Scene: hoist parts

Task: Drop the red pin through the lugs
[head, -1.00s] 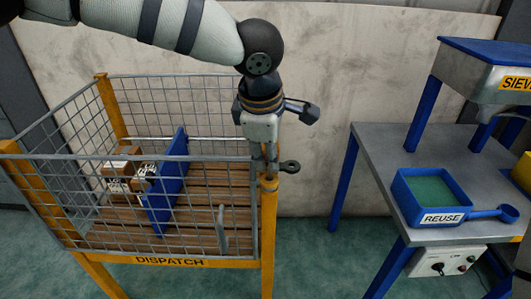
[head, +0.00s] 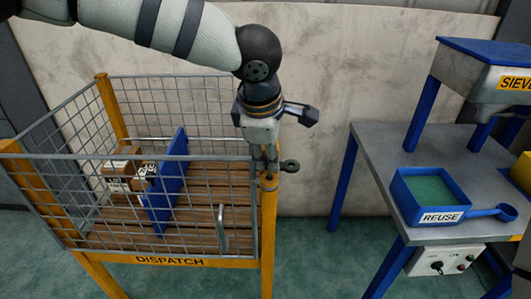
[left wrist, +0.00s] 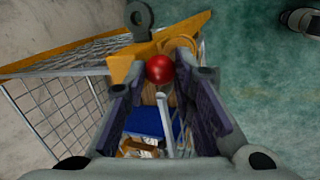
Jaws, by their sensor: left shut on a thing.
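A red ball-shaped head, which I take to be the red pin's (left wrist: 160,68), sits between the fingertips of my left gripper (left wrist: 163,78) in the left wrist view. The pin's shank is not clearly visible. In the head view my left gripper (head: 264,165) points down at the top of the dispatch cage's front right post, and no red shows there. A dark grey lug with a round hole (head: 290,166) sticks out to the right of the post top; it also shows in the left wrist view (left wrist: 138,18). Whether the pin is in any hole is hidden. My right gripper is out of view.
The wire cage (head: 172,260) labelled DISPATCH holds a blue panel (head: 166,185) and brown labelled boxes (head: 122,172). A grey bench (head: 385,165) to the right bears a blue REUSE tray (head: 403,203). Open green floor lies between cage and bench.

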